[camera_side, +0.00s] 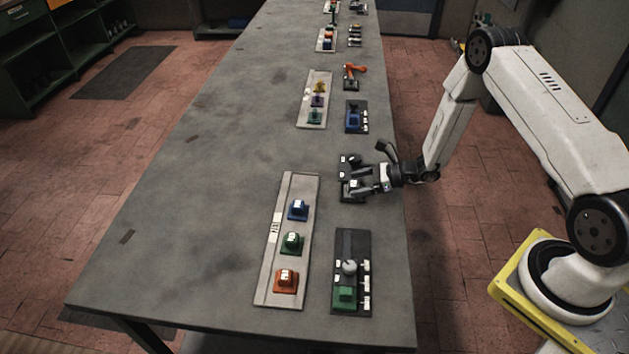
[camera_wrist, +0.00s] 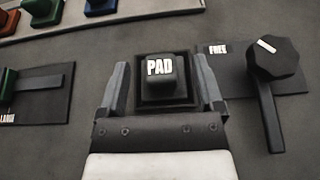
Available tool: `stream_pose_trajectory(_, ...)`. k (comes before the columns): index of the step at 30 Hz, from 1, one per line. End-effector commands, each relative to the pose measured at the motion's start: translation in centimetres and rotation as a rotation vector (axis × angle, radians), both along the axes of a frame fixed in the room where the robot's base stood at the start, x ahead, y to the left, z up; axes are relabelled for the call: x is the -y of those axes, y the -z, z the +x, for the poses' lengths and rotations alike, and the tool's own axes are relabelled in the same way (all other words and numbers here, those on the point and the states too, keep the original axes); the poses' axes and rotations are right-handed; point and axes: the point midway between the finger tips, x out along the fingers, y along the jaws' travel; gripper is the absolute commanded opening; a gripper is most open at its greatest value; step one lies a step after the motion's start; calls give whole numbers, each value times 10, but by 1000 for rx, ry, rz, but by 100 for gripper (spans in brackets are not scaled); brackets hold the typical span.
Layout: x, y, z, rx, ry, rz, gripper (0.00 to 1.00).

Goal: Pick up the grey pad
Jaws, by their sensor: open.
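The grey pad (camera_wrist: 163,77) is a dark block with a white "PAD" label on its top, sitting on a dark square base (camera_wrist: 148,100) in the wrist view. My gripper (camera_wrist: 166,85) is open, with one finger on each side of the pad. The fingers appear apart from the pad's sides. In the side view my gripper (camera_side: 360,180) is low over the table beside the dark plates, and it largely hides the pad there.
A dark lever with an octagonal knob (camera_wrist: 272,58) stands close on the right, on a plate marked "FREE". A pale tray (camera_side: 264,290) holds blue, green and orange blocks. A dark plate with a green block (camera_side: 345,294) lies nearer the table's front. The table's left side is clear.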

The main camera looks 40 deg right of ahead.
Motion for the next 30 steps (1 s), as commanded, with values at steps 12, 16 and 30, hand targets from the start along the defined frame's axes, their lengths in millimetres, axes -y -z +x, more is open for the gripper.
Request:
stream_pose_trajectory(12,-14,8,14,0,-1,0,85)
stream_pose_trajectory(16,-14,8,14,0,0,0,85)
stream_pose_trajectory(30,-13,8,14,0,0,0,3)
